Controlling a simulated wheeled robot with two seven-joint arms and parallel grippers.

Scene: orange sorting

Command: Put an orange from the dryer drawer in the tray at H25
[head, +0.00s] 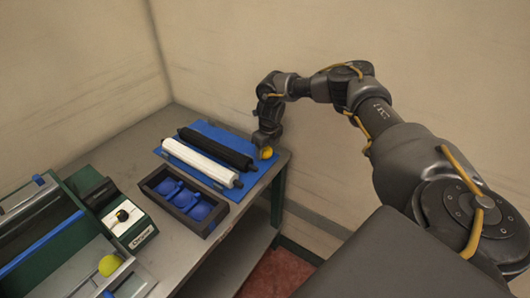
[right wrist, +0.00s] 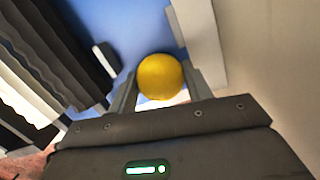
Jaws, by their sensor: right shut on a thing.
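My right gripper (head: 265,147) is shut on a yellow-orange orange (head: 266,153) at the back right of the table, by the right end of the black roller. In the right wrist view the orange (right wrist: 160,76) sits between the two fingers, with blue surface behind it. A dark tray (head: 210,228) with several blue round hollows stands in front of the rollers; I see no orange in it and cannot read a label. A green machine (head: 80,182) at the left has a metal drawer (head: 90,250) with a yellow-green orange (head: 110,265) in it. My left gripper is not in view.
A black roller (head: 215,148) and a white roller (head: 200,162) lie on a blue board (head: 205,128) behind the tray. A small device with a white top (head: 124,214) stands left of the tray. Walls close in behind and at the right.

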